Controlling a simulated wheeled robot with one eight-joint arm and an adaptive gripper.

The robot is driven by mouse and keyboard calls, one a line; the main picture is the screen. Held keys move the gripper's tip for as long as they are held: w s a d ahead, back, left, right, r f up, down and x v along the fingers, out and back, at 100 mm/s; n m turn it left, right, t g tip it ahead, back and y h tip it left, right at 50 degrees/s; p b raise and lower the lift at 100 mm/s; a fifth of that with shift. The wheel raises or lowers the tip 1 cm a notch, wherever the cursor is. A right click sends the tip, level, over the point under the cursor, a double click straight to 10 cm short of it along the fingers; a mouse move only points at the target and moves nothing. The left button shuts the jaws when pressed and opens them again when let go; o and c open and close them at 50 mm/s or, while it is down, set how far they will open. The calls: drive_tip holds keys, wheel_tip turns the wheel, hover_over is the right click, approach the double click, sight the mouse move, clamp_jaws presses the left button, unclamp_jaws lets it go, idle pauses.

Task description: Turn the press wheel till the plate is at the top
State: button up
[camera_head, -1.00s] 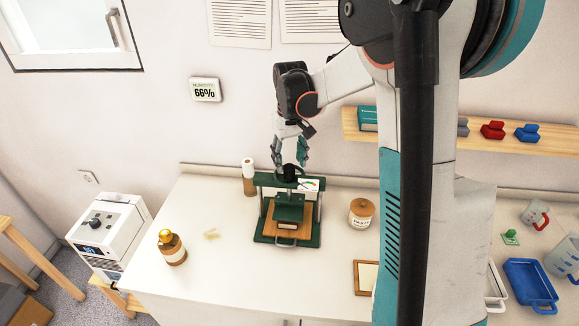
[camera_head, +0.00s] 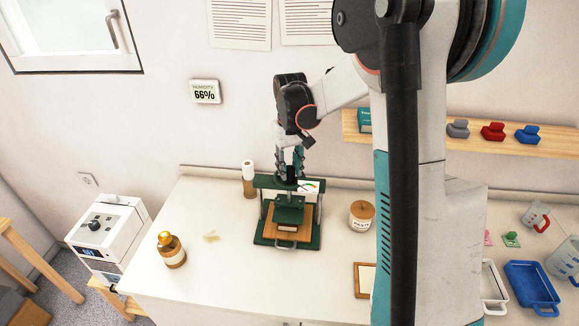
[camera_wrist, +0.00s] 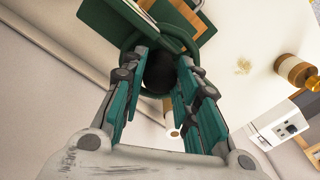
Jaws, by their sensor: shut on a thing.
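The green press (camera_head: 261,241) stands on the counter, with a crossbar on top and a wooden board (camera_head: 303,233) at its base. Its green plate (camera_head: 289,214) hangs low under the crossbar, just above the board; the exact gap is unclear. The green press wheel (camera_wrist: 127,42) is on top, and its dark round knob (camera_wrist: 158,72) lies between my fingers in the wrist view. My gripper (camera_head: 291,172) points down at the wheel and is shut on the knob. My fingers hide much of the wheel in the head view.
A brown bottle (camera_head: 171,250) stands left of the press, a paper-topped roll (camera_head: 249,178) behind it, and a lidded jar (camera_head: 362,215) to its right. A shelf (camera_head: 470,140) runs along the wall.

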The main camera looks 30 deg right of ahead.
drive_tip(key=shift+n, duration=0.3)
drive_tip(key=n, duration=0.4)
drive_tip(key=shift+b, duration=0.3)
drive_tip(key=n, duration=0.4)
drive_tip(key=shift+n, duration=0.4)
drive_tip(key=o, duration=1.1)
drive_tip(key=shift+d, duration=0.1)
drive_tip(key=shift+c, duration=0.2)
drive_tip(key=shift+r, duration=0.15)
